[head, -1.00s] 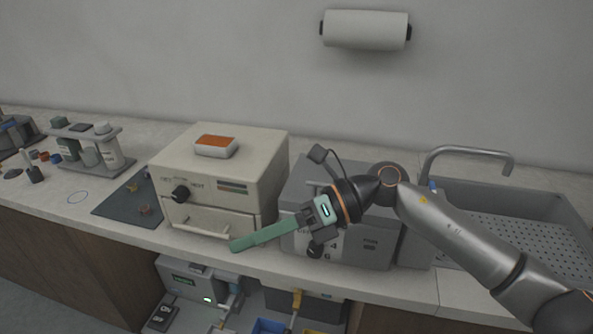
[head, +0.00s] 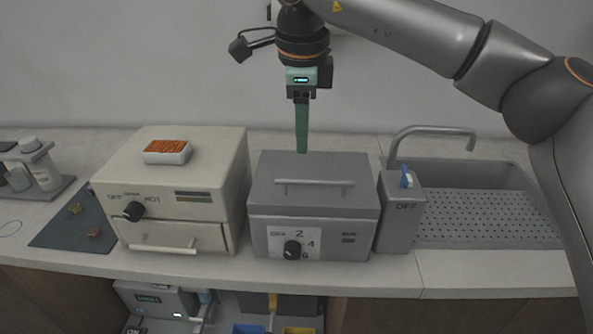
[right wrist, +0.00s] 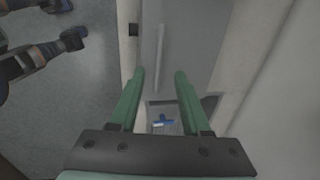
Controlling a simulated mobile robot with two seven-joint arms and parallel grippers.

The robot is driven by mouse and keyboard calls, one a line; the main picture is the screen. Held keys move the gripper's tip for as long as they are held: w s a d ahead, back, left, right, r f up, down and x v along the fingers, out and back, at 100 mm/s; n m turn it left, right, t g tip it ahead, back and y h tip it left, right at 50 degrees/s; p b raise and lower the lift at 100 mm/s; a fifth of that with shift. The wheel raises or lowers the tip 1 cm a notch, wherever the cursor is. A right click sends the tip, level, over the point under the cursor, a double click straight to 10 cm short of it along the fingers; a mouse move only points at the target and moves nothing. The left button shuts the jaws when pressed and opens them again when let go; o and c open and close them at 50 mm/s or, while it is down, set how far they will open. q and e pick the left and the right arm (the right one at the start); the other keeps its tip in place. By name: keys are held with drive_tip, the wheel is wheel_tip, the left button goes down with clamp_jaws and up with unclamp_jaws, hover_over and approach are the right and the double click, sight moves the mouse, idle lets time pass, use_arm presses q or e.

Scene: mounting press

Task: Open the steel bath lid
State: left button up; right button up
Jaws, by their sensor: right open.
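The steel bath (head: 316,228) is a grey box on the counter with a dial and printed panel on its front. Its lid (head: 335,167) is shut, with a bar handle (head: 314,182) along the top near the front. My right gripper (head: 302,150) points straight down above the lid, its green fingers appearing over the rear of the lid. In the right wrist view the fingers (right wrist: 158,72) are apart with nothing between them. The lid (right wrist: 190,55) and its handle (right wrist: 160,58) lie beyond the fingertips there. My left gripper is not seen.
A cream oven (head: 178,195) with an orange-topped tray (head: 167,151) stands left of the bath. A grey box with a blue switch (head: 406,180) and a sink (head: 470,220) with a tap (head: 430,131) are on the right. The wall is close behind.

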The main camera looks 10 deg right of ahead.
sight(302, 179)
drive_tip(key=f, duration=0.3)
drive_tip(key=w+f, duration=0.1)
drive_tip(key=f, duration=0.2)
drive_tip(key=w+f, duration=0.1)
drive_tip(key=f, duration=0.3)
drive_tip(key=shift+d+f, duration=0.1)
drive_tip(key=shift+d, duration=0.1)
clamp_jaws()
idle(1.0)
